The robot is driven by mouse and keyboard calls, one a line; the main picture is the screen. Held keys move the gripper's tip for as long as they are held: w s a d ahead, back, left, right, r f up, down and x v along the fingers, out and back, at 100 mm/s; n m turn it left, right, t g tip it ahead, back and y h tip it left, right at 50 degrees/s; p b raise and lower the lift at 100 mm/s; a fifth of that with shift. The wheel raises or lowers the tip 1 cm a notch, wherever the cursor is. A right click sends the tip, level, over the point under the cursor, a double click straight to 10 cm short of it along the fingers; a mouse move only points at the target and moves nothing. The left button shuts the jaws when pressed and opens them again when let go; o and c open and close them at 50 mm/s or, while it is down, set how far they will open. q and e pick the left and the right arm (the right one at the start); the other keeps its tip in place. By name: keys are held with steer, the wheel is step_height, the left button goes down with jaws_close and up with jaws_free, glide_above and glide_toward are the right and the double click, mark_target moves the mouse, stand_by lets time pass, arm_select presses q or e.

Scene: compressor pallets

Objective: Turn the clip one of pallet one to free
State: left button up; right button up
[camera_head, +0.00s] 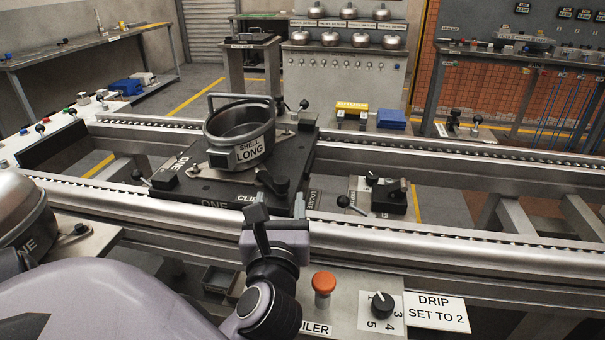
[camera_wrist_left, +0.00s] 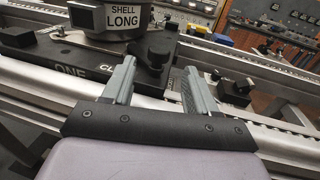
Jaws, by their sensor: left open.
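Pallet one (camera_head: 185,188) is a black plate marked ONE on the roller rails; it also shows in the left wrist view (camera_wrist_left: 45,62). A steel pot marked SHELL LONG (camera_head: 240,132) sits on it. Clip one (camera_head: 272,184) is a black lever at the pallet's front right, beside the CLIP lettering; it also shows in the left wrist view (camera_wrist_left: 158,52). My left gripper (camera_head: 278,212) is open and empty at the front rail, just short of the clip. In the left wrist view the clip appears beyond and between the two fingers (camera_wrist_left: 160,70). No contact is visible. My right gripper is out of view.
A black locating block with a lever (camera_head: 388,196) stands right of the pallet. An orange button (camera_head: 323,284) and a dial (camera_head: 382,305) beside a DRIP SET TO 2 sign are at the front. A steel dome (camera_head: 22,210) is at the left edge.

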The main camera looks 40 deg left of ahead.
mark_target(280, 187)
arm_select(q)
steer(key=shift+x, duration=3.55)
jaws_close()
